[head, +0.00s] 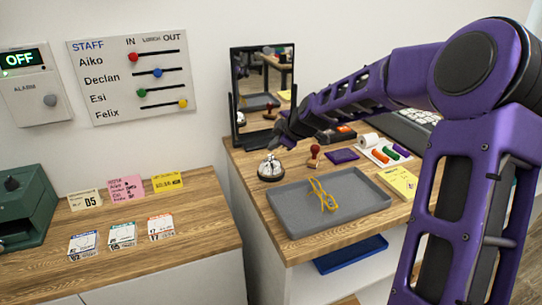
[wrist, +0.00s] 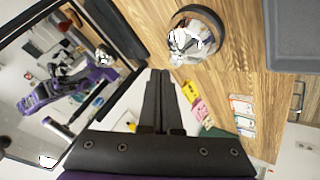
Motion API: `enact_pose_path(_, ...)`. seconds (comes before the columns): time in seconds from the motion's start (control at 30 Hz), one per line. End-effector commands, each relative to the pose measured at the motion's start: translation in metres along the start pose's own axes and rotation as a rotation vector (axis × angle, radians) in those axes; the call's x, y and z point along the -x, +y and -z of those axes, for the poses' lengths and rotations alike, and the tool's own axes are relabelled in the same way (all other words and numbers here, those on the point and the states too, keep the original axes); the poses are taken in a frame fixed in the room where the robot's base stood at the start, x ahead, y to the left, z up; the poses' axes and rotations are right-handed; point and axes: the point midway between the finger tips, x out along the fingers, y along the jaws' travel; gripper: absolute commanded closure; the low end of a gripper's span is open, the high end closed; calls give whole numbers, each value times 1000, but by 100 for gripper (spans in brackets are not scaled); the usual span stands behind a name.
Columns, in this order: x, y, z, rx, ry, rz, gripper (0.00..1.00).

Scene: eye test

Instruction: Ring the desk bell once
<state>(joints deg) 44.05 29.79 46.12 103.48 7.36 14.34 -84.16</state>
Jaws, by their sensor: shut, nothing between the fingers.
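The desk bell (head: 270,170) is a silver dome on a dark base. It stands on the wooden counter left of the grey tray, below and slightly left of my gripper in the head view. My gripper (head: 273,145) is shut and empty, with its fingers near the bell's top. In the wrist view the closed fingers (wrist: 160,72) show beside the bell (wrist: 188,42), which lies up and to the right of the tips. I see a gap there and no contact. The exact height of the tips above the bell is hard to tell.
A mirror (head: 239,92) stands just behind the bell. The grey tray (head: 285,222) holds yellow glasses (head: 322,194). A lower counter (head: 190,255) with cards is at left, across a gap.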

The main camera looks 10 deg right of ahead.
Motion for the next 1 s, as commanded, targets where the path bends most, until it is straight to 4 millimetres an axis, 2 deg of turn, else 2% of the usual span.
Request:
enact_pose_path(0.73,0,0,0,0,0,0,100)
enact_pose_path(1.0,-6,-5,-5,0,0,0,100)
